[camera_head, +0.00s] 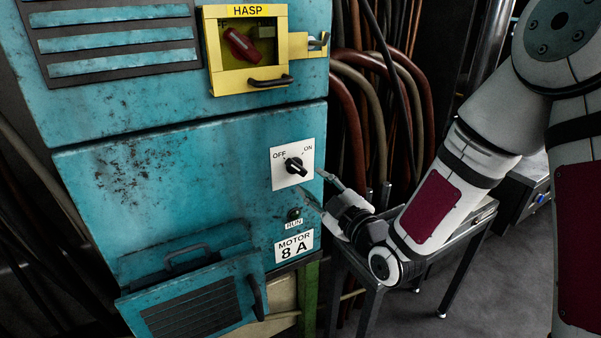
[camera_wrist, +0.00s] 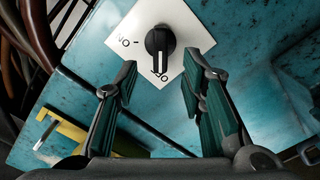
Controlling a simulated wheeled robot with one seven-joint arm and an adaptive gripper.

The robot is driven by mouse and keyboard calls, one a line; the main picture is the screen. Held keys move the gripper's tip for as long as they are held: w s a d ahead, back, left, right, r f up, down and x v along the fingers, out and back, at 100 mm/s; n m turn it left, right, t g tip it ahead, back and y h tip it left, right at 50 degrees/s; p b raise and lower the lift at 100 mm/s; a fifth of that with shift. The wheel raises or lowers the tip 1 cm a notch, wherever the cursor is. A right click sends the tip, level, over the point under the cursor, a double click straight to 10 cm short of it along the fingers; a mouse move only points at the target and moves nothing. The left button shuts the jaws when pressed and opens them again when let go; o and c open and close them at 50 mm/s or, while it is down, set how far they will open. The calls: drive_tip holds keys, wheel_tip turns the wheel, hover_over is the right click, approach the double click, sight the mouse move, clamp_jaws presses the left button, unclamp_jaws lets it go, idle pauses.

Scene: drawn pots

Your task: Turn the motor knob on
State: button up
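The motor knob (camera_head: 295,167) is a black rotary switch on a white plate (camera_head: 281,180) marked OFF and ON, on the teal cabinet's front. It also shows in the wrist view (camera_wrist: 158,40), where its white line points to OFF. My gripper (camera_head: 314,187) is open to the right of and slightly below the knob, apart from it. In the wrist view its two fingers (camera_wrist: 160,66) are spread to either side, with the knob beyond the gap between their tips. Nothing is between the fingers.
A MOTOR 8 A label (camera_head: 294,245) and a small RUN lamp (camera_head: 294,213) sit below the knob. A yellow HASP box (camera_head: 215,50) with a red handle (camera_head: 241,45) is above. Cables (camera_head: 385,100) hang behind, right of the cabinet. A metal stand (camera_head: 455,255) is below my arm.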

sight(299, 171)
drive_tip(key=x, duration=0.7)
drive_tip(key=shift+w+a, duration=0.25)
clamp_jaws()
